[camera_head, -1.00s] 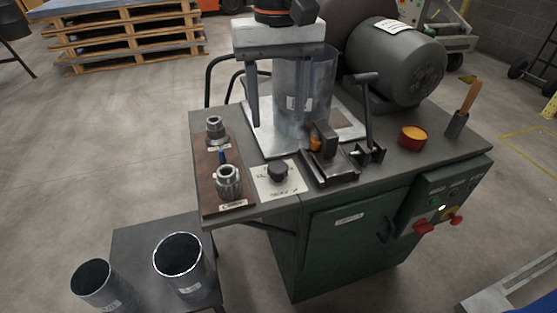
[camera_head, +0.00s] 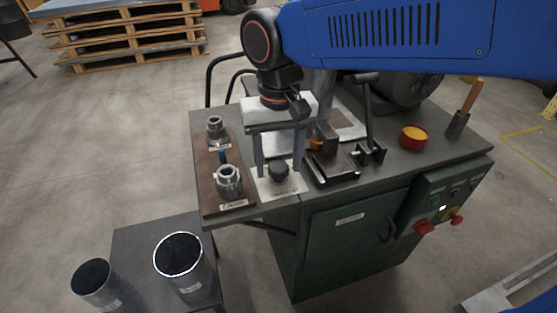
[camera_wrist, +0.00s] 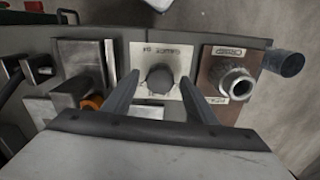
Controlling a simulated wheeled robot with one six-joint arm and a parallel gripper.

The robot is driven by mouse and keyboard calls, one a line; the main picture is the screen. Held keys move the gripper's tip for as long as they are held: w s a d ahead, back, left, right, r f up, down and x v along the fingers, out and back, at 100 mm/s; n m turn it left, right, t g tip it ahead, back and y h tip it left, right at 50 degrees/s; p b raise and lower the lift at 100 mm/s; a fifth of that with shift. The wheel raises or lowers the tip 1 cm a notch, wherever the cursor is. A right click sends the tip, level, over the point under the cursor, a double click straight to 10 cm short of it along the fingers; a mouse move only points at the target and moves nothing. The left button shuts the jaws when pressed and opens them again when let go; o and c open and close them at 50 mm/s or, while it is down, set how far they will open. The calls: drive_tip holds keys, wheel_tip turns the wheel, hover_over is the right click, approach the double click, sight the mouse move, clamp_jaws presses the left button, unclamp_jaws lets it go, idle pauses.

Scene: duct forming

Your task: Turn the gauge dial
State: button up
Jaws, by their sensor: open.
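The gauge dial is a dark round knob (camera_head: 279,171) on a pale marked plate (camera_head: 268,187) near the front edge of the machine's bench top. In the wrist view the dial (camera_wrist: 160,78) shows between the two fingers, beyond their tips. My gripper (camera_head: 278,170) is open, pointing down, with one finger on each side of the dial. I cannot tell whether either finger touches it.
A brown board (camera_head: 208,185) with metal fittings (camera_head: 228,180) lies just left of the dial plate. A dark clamp block (camera_head: 333,165) and a lever (camera_head: 368,120) stand to its right. An orange-filled cup (camera_head: 413,137) sits further right. Two metal cylinders (camera_head: 185,264) stand on a lower table.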

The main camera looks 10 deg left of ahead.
drive_tip(key=c, duration=1.1)
drive_tip(key=shift+o, duration=0.2)
drive_tip(key=shift+n, duration=0.4)
drive_tip(key=n, duration=0.3)
drive_tip(key=shift+n, duration=2)
drive_tip(key=o, duration=1.1)
drive_tip(key=shift+c, duration=0.2)
